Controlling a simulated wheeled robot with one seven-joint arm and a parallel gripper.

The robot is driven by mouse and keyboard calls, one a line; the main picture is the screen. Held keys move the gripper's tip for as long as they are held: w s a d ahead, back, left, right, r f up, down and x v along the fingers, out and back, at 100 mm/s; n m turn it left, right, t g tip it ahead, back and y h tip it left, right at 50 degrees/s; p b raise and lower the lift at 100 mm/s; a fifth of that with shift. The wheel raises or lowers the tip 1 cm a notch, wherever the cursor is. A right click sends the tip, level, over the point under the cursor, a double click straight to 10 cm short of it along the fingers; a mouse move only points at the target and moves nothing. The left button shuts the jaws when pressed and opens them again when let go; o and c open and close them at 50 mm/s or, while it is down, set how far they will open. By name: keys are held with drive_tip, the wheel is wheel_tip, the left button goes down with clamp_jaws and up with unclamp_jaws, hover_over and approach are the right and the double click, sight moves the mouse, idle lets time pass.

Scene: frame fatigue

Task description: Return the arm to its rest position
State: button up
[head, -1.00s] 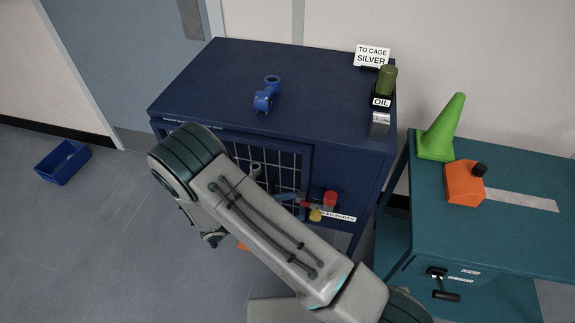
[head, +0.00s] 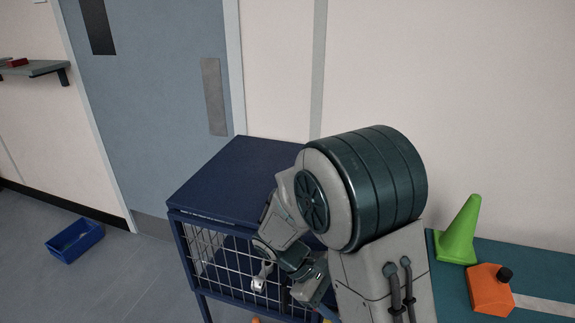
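My arm (head: 375,187) is folded up in front of the cabinet, its large dark-banded joint high in the picture and its grey link below. My gripper (head: 287,277) hangs beneath the wrist, close in front of the cage grid in this view. Its fingers are partly hidden and blend with the grid, so I cannot tell whether they are open or shut. No held object can be made out.
The dark blue cabinet (head: 225,180) has a wire cage front (head: 225,262). On the teal bench (head: 545,268) at right stand a green cone (head: 459,232) and an orange block (head: 489,289). A blue bin (head: 75,240) lies on open floor at left.

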drive_tip(key=s+d+r+m+t+y, duration=0.3)
drive_tip(key=s+r+m+t+y, duration=0.3)
drive_tip(key=r+m, duration=0.4)
drive_tip(key=shift+s+d+r+y, duration=0.3)
drive_tip(key=shift+s+r+y, duration=0.3)
drive_tip(key=shift+r+y, duration=0.6)
drive_tip(key=shift+f, duration=0.25)
